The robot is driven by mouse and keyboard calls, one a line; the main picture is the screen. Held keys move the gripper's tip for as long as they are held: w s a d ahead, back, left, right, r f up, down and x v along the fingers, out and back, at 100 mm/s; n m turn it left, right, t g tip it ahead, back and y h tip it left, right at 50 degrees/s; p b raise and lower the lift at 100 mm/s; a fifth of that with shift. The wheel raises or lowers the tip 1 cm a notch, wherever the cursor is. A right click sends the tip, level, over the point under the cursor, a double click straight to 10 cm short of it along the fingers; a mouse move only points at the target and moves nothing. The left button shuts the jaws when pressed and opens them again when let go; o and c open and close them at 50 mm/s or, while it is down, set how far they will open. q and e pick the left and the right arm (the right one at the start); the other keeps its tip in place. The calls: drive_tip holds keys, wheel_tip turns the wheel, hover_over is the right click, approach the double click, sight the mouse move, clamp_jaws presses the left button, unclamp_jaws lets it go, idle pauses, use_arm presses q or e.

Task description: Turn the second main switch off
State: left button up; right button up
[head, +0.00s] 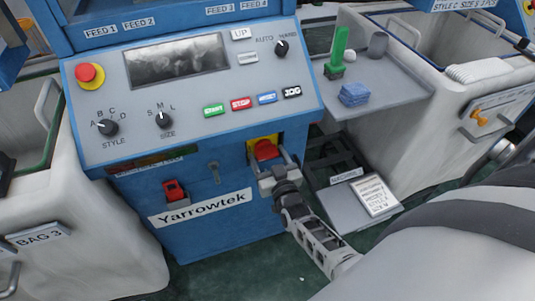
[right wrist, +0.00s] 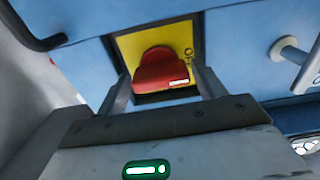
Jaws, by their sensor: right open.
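A red rotary switch (head: 265,149) sits on a yellow plate (head: 252,144) on the blue front of the machine, below the sloped control panel. In the right wrist view the red switch handle (right wrist: 160,72) stands out from the yellow plate (right wrist: 180,38), and the letters OFF show at the plate's right. My right gripper (head: 270,162) is open at the switch, with one finger on each side of the handle; I cannot tell if they touch it. Another red switch or lock (head: 174,191) sits lower left, above the Yarrowtek label (head: 205,207). My left gripper is not in view.
The control panel (head: 190,80) above carries a red emergency button (head: 90,75), knobs and coloured buttons. A small metal handle (head: 214,171) sticks out left of the switch. A grey side shelf (head: 395,95) and white bins (head: 75,225) stand at either side.

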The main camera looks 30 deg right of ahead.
drive_tip(key=p+v, duration=0.3)
drive_tip(key=v, duration=0.8)
drive_tip(key=s+a+r+n+g+y, duration=0.1)
drive_tip(key=a+r+n+g+y, duration=0.4)
drive_tip(key=g, duration=0.3)
drive_tip(key=s+a+r+g, duration=0.2)
drive_tip(key=s+r+g, duration=0.5)
drive_tip(key=s, duration=0.6)
drive_tip(key=w+a+f+t+y, duration=0.2)
drive_tip(key=w+a+f+t, duration=0.2)
drive_tip(key=f+t, duration=0.3)
wheel_tip(320, 180, down, 2)
drive_tip(key=shift+w+a+f+t, duration=0.1)
drive_tip(key=shift+w+a+t, duration=0.15)
drive_tip(key=shift+w, duration=0.6)
